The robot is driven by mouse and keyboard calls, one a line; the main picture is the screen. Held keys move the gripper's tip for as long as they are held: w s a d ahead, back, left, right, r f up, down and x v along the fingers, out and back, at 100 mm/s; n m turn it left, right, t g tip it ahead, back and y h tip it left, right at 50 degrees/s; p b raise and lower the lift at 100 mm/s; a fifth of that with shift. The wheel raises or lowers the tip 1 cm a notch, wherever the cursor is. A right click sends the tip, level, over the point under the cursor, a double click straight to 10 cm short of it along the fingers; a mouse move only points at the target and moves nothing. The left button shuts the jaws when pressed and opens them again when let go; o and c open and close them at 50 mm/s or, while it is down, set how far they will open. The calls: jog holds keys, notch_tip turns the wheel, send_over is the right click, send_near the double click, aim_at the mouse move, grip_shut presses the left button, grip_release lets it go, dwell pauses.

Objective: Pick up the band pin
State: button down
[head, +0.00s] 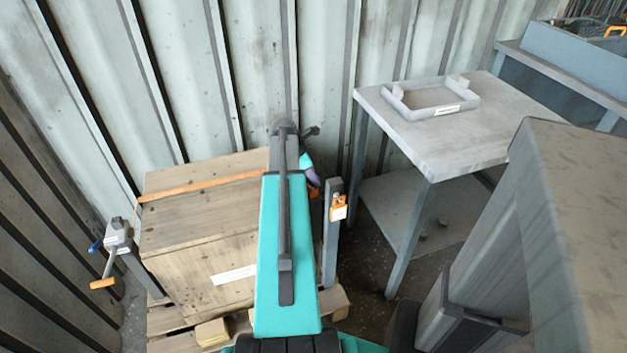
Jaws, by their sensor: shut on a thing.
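I cannot pick out the band pin for certain. An orange fitting with a white label (338,208) sits on the upper part of a grey post (331,240) at the right of the wooden crate. An orange band (200,185) runs across the crate top from the left and passes behind my teal arm. My arm stands in the middle of the head view and covers the band's right part. A little of my wrist, with a purple part, shows just right of the arm. My gripper's fingers are hidden behind the arm, and so is anything between them.
The wooden crate (185,225) stands on a pallet (165,320). A grey winch with an orange handle (117,238) is at its left. A grey table (440,140) with a shallow tray (433,112) stands at the right. A corrugated wall closes off the back.

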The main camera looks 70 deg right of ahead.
jog(key=shift+r, duration=0.45)
notch_tip(320, 180, up, 2)
jog(key=shift+r, duration=0.1)
jog(key=s+a+r+p, duration=0.1)
jog(key=s+a+p, duration=0.2)
jog(key=a, duration=1.2)
jog(key=shift+a+r+p, duration=0.2)
jog(key=shift+a+p, duration=0.1)
jog(key=shift+a, duration=0.05)
dwell(0.7)
jog(key=shift+r, duration=0.1)
